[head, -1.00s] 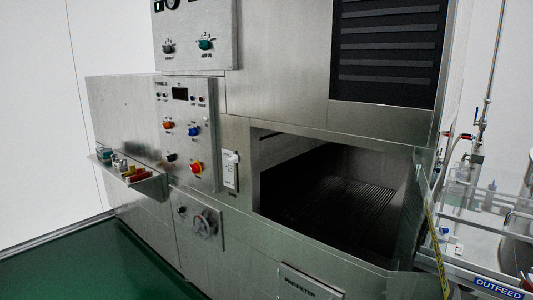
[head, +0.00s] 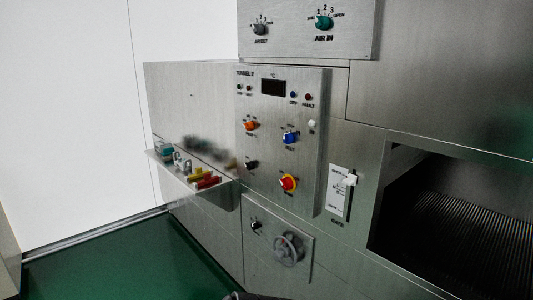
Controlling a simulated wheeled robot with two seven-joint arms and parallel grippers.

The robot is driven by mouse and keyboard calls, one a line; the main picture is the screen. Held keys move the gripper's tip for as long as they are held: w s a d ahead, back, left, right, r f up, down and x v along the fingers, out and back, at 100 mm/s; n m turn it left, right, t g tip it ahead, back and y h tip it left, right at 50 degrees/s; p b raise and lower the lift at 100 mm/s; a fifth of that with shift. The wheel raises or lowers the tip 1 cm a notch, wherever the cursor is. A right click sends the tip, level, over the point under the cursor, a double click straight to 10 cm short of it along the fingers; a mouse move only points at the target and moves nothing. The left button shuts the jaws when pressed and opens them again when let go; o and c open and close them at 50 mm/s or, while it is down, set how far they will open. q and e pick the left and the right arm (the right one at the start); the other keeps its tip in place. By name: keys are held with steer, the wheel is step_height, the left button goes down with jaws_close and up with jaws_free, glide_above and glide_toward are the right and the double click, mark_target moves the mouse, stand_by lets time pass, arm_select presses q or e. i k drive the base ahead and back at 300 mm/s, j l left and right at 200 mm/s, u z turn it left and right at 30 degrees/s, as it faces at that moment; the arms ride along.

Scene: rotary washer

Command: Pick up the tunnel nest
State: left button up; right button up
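A small metal shelf (head: 222,201) juts out from the left part of the steel machine. Several small coloured pieces stand in a row on it: a teal piece (head: 166,151), pale grey pieces (head: 183,164), a yellow piece (head: 195,174) and a red piece (head: 208,182). I cannot tell which of these, if any, is the tunnel nest. Neither gripper shows clearly in the head view. A small dark shape at the bottom edge cannot be made out.
A control panel (head: 270,181) with knobs stands right of the shelf, above a handwheel (head: 288,249). A dark tunnel opening (head: 455,235) is at the right. The green floor (head: 125,262) in front is clear.

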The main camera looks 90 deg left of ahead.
mark_target(180, 165)
steer(key=k+j+u, duration=0.15)
steer(key=j, duration=0.25)
steer(key=k+j+u, duration=0.15)
steer(key=j, duration=0.3)
steer(key=j+u, duration=0.15)
steer(key=j, duration=0.3)
steer(key=k+j+u, duration=0.2)
steer(key=j, duration=0.25)
steer(key=u, duration=2.6)
steer(key=i+j+z, duration=0.1)
steer(key=z, duration=0.25)
steer(key=i+j+z, duration=0.2)
steer(key=z, duration=0.2)
steer(key=i+j+z, duration=0.2)
steer(key=z, duration=0.15)
